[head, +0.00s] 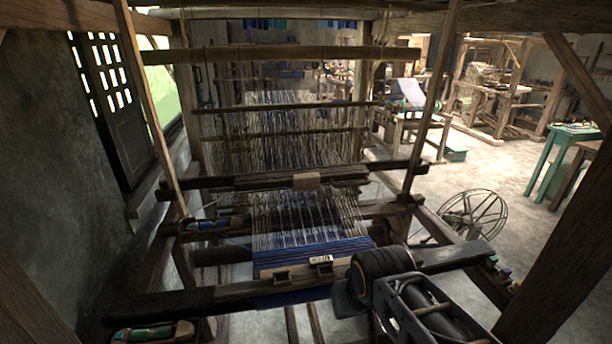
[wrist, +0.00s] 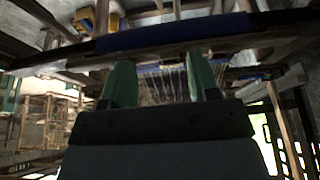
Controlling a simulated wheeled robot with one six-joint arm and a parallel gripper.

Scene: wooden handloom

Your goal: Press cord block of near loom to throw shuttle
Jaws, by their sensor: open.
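A pale wooden block (head: 306,181), which looks like the cord block, sits mid-way along the dark crossbeam of the near loom (head: 250,184). White warp threads rise behind it and run down in front to blue cloth (head: 310,254). A shuttle with blue thread (head: 207,224) lies at the loom's left side. My gripper (wrist: 162,82) shows two green fingers spread apart, with nothing between them but distant threads. In the head view my arm is at the lower right, below and apart from the block; the fingertips cannot be made out there.
The dark front beam (head: 215,297) crosses low in front, close to my arm. A spoked wheel (head: 472,217) stands right of the loom. A second shuttle with green thread (head: 150,333) is at the lower left. Slanted posts flank the loom; open floor lies at the right.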

